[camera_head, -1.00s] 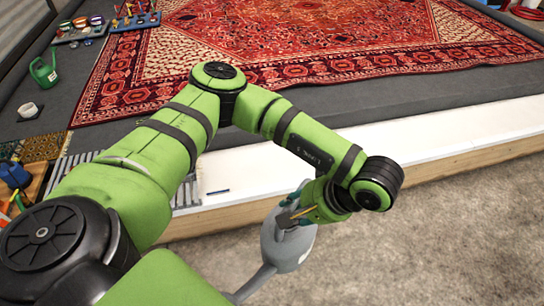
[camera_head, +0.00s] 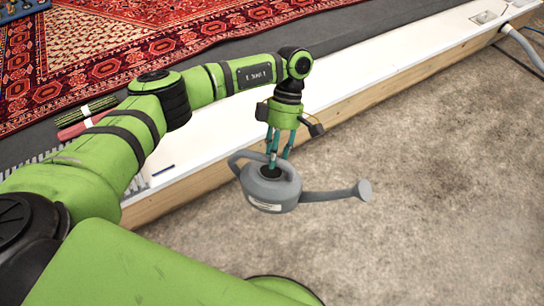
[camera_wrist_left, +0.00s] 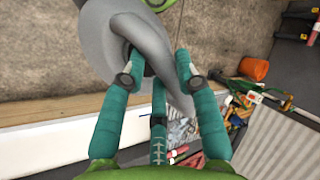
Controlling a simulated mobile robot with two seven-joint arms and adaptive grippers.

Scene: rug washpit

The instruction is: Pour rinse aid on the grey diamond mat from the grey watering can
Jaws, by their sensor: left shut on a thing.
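The grey watering can (camera_head: 270,190) hangs from my left gripper (camera_head: 277,155) in the head view, roughly upright, above the concrete floor just off the white ledge. Its long spout points right and ends in a round rose. My left gripper's teal fingers are shut on the can's handle near the top opening. In the left wrist view the can (camera_wrist_left: 100,45) and its curved handle lie between the fingers of the left gripper (camera_wrist_left: 155,75). The grey diamond mat cannot be made out in these views. My right gripper is not seen.
A white ledge with a wooden front (camera_head: 340,115) runs diagonally behind the can. A red patterned rug (camera_head: 130,45) lies beyond it on dark flooring. A grey hose (camera_head: 522,45) is at the upper right. The concrete floor (camera_head: 440,190) at right is clear.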

